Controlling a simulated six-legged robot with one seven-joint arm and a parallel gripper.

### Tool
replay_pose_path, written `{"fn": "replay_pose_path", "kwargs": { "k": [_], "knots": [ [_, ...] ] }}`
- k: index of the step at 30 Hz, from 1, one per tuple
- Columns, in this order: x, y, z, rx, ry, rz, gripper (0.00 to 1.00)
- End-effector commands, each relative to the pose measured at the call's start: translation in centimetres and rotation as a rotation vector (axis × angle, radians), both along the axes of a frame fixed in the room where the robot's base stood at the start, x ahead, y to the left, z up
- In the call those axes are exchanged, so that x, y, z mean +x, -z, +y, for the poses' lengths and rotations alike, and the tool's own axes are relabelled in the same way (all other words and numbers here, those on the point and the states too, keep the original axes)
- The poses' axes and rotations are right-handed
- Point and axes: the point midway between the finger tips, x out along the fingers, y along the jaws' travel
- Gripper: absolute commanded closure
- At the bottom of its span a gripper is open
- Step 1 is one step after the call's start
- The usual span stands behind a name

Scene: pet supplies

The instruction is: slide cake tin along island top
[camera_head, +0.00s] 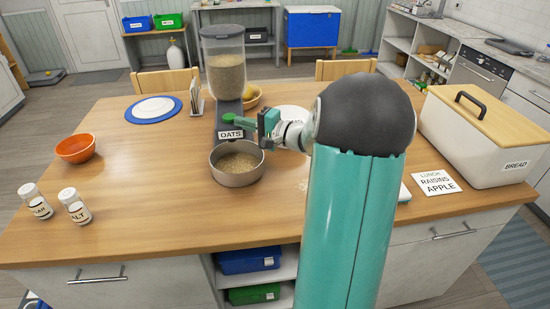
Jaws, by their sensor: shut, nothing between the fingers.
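The cake tin (237,177) is a round grey metal tin with oats inside. It stands upright on the wooden island top (140,215), just in front of the oats dispenser. My gripper (232,126) is above and behind the tin, by the dispenser's "OATS" label and green knob. It is shut with nothing held. Whether the fingers touch the dispenser is hard to tell. My teal arm covers the island top to the right of the tin.
The tall oats dispenser (226,75) stands right behind the tin. An orange bowl (76,149) and two shakers (74,206) are at the left, a bread bin (480,145) and a lunch note (437,182) at the right. The island top left of the tin is clear.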

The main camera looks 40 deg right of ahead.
Motion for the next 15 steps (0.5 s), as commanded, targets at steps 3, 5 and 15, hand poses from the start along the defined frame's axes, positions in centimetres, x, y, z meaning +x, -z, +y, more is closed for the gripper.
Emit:
{"fn": "replay_pose_path", "kwargs": {
  "k": [3,5,15],
  "knots": [
    [-1.0,0.0,-2.4,0.000,0.004,0.000,1.00],
    [-1.5,0.1,-3.5,0.000,0.003,0.000,1.00],
    [-4.3,0.1,-9.7,0.000,0.002,0.001,1.00]
  ]
}}
